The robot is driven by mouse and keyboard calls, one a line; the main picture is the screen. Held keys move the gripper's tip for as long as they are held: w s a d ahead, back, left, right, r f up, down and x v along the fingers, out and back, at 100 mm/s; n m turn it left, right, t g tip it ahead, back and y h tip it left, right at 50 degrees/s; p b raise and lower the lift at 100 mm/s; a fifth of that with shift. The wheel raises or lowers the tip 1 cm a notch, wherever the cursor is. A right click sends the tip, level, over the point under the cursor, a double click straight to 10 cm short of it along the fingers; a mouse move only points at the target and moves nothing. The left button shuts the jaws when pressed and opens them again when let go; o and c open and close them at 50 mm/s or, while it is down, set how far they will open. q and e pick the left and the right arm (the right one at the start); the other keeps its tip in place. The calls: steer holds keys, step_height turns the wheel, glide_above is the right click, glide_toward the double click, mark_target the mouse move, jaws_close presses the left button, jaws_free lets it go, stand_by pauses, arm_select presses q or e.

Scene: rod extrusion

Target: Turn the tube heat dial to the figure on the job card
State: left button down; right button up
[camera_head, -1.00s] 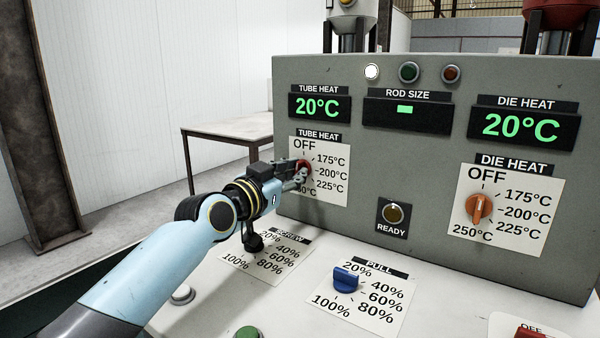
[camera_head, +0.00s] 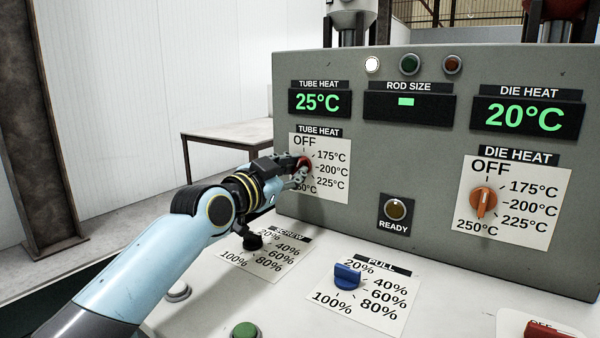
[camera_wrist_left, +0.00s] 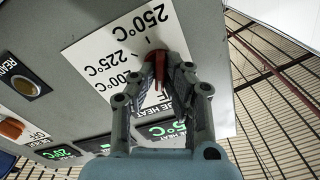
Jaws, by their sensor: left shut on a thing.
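The tube heat dial (camera_head: 305,162) is a red knob on a white scale card (camera_head: 336,190) marked OFF, 175, 200, 225 and 250°C. My left gripper (camera_head: 300,174) is shut on it and hides part of it. In the left wrist view the red knob (camera_wrist_left: 157,66) sits between the two fingers, its visible end near a scale tick between the fingers and the 250°C figure. I cannot tell its exact setting. The tube heat display (camera_head: 318,102) reads 25°C. No job card shows. My right gripper is not in view.
The orange die heat dial (camera_head: 482,203) and its 20°C display (camera_head: 523,117) are at the right. A blue pull dial (camera_head: 347,277) and a black screw dial (camera_head: 254,241) stand on the desk below. A ready lamp (camera_head: 396,210) sits mid-panel.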

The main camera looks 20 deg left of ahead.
arm_select(q)
steer(key=shift+f+m, duration=0.1)
steer(key=shift+m, duration=0.3)
steer(key=shift+f+m+b, duration=0.1)
steer(key=shift+m+b, duration=0.6)
steer(key=shift+b, duration=0.2)
steer(key=shift+m, duration=0.4)
